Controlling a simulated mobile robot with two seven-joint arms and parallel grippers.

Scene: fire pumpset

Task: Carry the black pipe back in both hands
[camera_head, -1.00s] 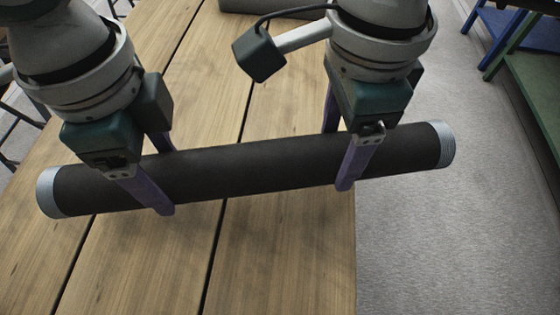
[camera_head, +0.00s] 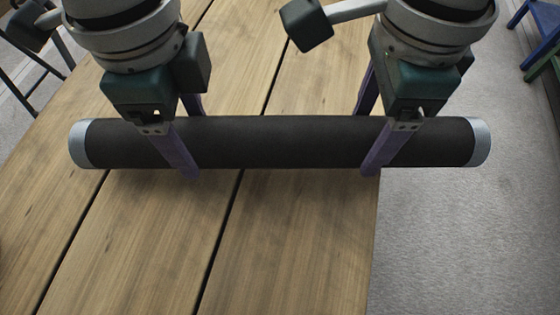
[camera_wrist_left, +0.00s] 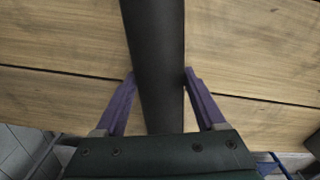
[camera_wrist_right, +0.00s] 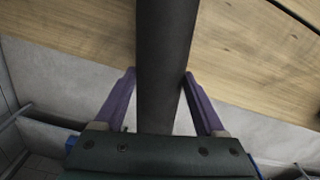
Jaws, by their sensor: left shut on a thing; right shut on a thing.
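The black pipe (camera_head: 275,142) has grey metal ends and lies level across the head view, over the wooden table. Its right end extends past the table's edge, above the floor. My left gripper (camera_head: 190,140) is shut around the pipe near its left end. My right gripper (camera_head: 372,138) is shut around it towards its right end. The pipe also runs between the purple fingers in the left wrist view (camera_wrist_left: 158,65) and in the right wrist view (camera_wrist_right: 163,65). The pipe's shadow on the table suggests that it is held above the boards.
The wooden table (camera_head: 150,250) has bare planks in front of and behind the pipe. Its right edge borders grey floor (camera_head: 460,240). Blue and green furniture (camera_head: 540,35) stands at the upper right. A dark metal frame (camera_head: 30,85) shows at the upper left.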

